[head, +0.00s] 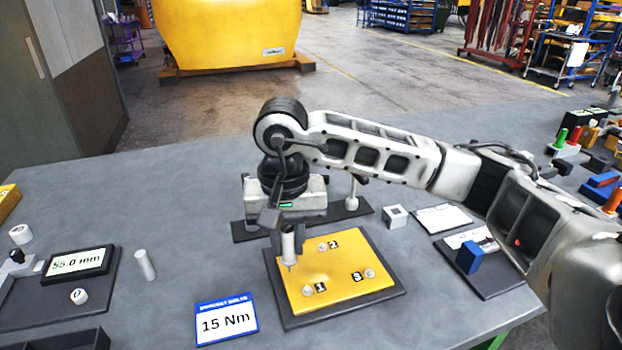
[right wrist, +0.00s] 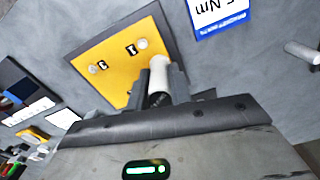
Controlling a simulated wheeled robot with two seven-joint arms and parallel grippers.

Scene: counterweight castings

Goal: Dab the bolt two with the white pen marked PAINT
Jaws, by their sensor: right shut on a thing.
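My right gripper (head: 287,230) points down and is shut on a white pen (head: 289,246). The pen hangs upright, its thin tip over the left part of the yellow plate (head: 340,295); I cannot tell whether it touches. No PAINT marking is readable. Bolt two (head: 322,247), beside the label 2, is to the right of the pen and apart from it in the head view. Bolt one (head: 307,290) is nearer the front, bolt three (head: 369,273) at the right. In the right wrist view the pen (right wrist: 158,72) sits between the fingers (right wrist: 165,88); bolt two is hidden there. My left gripper is not seen.
The plate lies on a dark mat (head: 283,313). A blue-edged 15 Nm card (head: 227,319) lies in front left. A white cylinder (head: 145,265) and a 55.0 mm display (head: 77,262) are at left. A small grey cube (head: 395,216) and a blue block (head: 469,257) are at right.

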